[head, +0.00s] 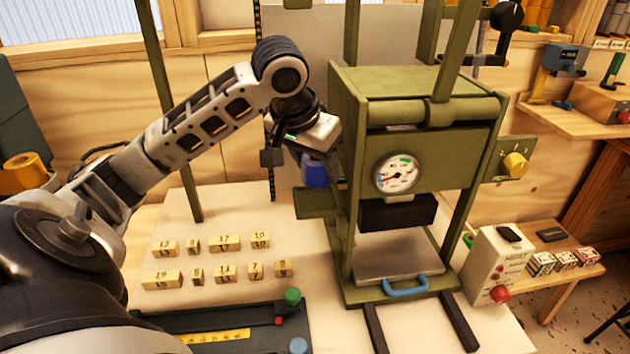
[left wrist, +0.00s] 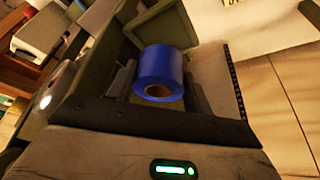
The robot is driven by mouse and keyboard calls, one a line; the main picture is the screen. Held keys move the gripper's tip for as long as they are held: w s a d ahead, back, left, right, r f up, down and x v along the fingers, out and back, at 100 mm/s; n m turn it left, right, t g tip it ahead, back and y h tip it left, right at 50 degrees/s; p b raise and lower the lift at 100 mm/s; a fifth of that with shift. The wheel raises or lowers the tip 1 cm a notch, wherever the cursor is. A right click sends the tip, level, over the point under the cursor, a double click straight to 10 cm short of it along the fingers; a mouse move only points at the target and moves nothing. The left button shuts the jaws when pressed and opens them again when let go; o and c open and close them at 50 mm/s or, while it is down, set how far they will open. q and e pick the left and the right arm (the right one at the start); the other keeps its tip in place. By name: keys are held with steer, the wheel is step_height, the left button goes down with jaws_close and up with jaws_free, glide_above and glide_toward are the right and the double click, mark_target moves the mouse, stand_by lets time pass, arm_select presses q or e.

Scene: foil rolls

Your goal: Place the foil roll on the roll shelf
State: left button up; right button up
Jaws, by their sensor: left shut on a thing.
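A blue foil roll (head: 316,173) is held by my left gripper (head: 312,158), just left of the green press in the head view. In the left wrist view the blue roll (left wrist: 158,66) sits between the two dark fingers, its brown core end facing the camera. My left gripper (left wrist: 160,88) is shut on it. The roll appears raised above the table. A shelf (head: 603,42) at the top right edge of the head view carries several roll-like items; I cannot tell for sure whether it is the roll shelf. My right gripper is not in view.
The green press (head: 415,140) with a gauge stands right beside the left gripper. Several numbered brass blocks (head: 225,243) lie on the table at the left. A control box (head: 497,262) stands right of the press. A yellow roll (head: 25,170) shows at the far left.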

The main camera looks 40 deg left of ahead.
mark_target(315, 183)
arm_select(q)
steer(key=shift+f, duration=2.1)
steer(key=o, duration=1)
steer(key=shift+f, duration=0.15)
steer(key=v, duration=1.1)
steer(key=shift+s+d+r, duration=0.1)
steer(key=shift+s+r, duration=0.15)
steer(key=shift+r, duration=0.4)
